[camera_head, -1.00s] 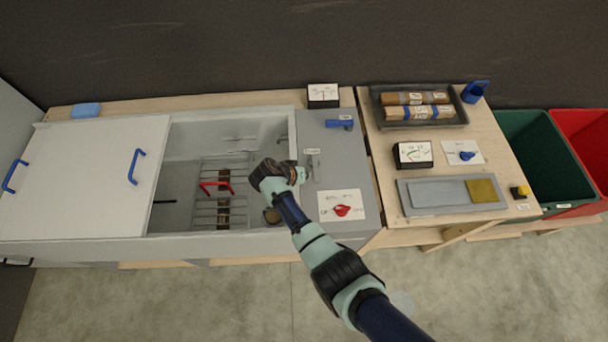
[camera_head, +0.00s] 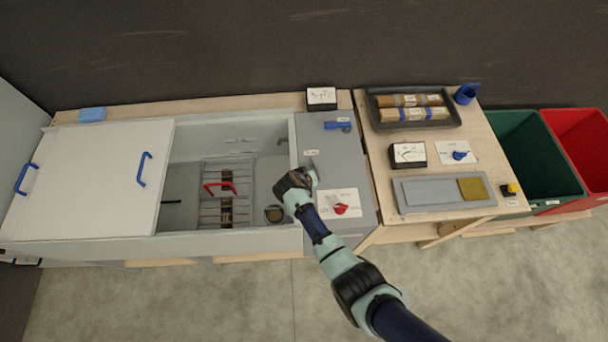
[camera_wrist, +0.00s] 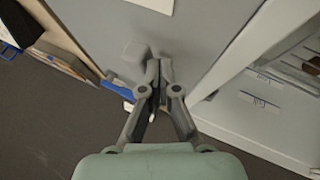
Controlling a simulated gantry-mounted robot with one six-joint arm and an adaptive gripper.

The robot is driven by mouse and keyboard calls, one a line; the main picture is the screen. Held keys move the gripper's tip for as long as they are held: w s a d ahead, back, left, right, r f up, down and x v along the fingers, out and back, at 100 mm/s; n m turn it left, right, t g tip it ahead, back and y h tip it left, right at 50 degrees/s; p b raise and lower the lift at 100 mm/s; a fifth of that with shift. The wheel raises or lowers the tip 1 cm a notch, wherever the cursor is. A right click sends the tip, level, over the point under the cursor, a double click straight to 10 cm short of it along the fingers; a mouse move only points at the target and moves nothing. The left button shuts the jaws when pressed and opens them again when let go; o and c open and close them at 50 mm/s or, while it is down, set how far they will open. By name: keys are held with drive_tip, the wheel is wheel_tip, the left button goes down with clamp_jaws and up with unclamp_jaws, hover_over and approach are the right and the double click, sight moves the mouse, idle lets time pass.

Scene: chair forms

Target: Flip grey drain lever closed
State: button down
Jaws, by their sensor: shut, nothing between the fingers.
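The grey drain lever (camera_head: 313,158) is on the grey panel right of the basin. My gripper (camera_head: 314,176) is low over the panel's left side and hides part of the lever in the head view. In the wrist view a grey block-shaped lever end (camera_wrist: 134,52) shows just left of my fingertips, which also appear there (camera_wrist: 160,68). The fingers are shut with nothing between them. They are very close to the lever; I cannot tell whether they touch it.
A red knob (camera_head: 341,209) on a white plate and a blue lever (camera_head: 338,126) share the panel. The open basin with a red handle (camera_head: 220,186) lies to the left. A worktable with a dark tray (camera_head: 372,112) stands to the right.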

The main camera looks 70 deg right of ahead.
sight(323, 176)
drive_tip(key=shift+s+d+r+n+t+p, duration=0.15)
drive_tip(key=shift+s+r+n+t+p, duration=0.1)
drive_tip(key=shift+s+n+t+p, duration=0.5)
drive_tip(key=s+n+p, duration=0.1)
drive_tip(key=s+d+n+t, duration=0.1)
drive_tip(key=n, duration=0.1)
drive_tip(key=shift+d+f+p, duration=0.1)
drive_tip(key=shift+p, duration=0.25)
drive_tip(key=shift+s+d+f, duration=0.2)
drive_tip(key=shift+s+d, duration=0.85)
drive_tip(key=shift+d, duration=0.25)
drive_tip(key=shift+s+d+b, duration=0.4)
drive_tip(key=shift+d+b, duration=0.1)
drive_tip(key=shift+d, duration=0.35)
drive_tip(key=shift+s+d+b, duration=0.2)
drive_tip(key=shift+d+b, duration=0.4)
drive_tip(key=shift+d, duration=0.55)
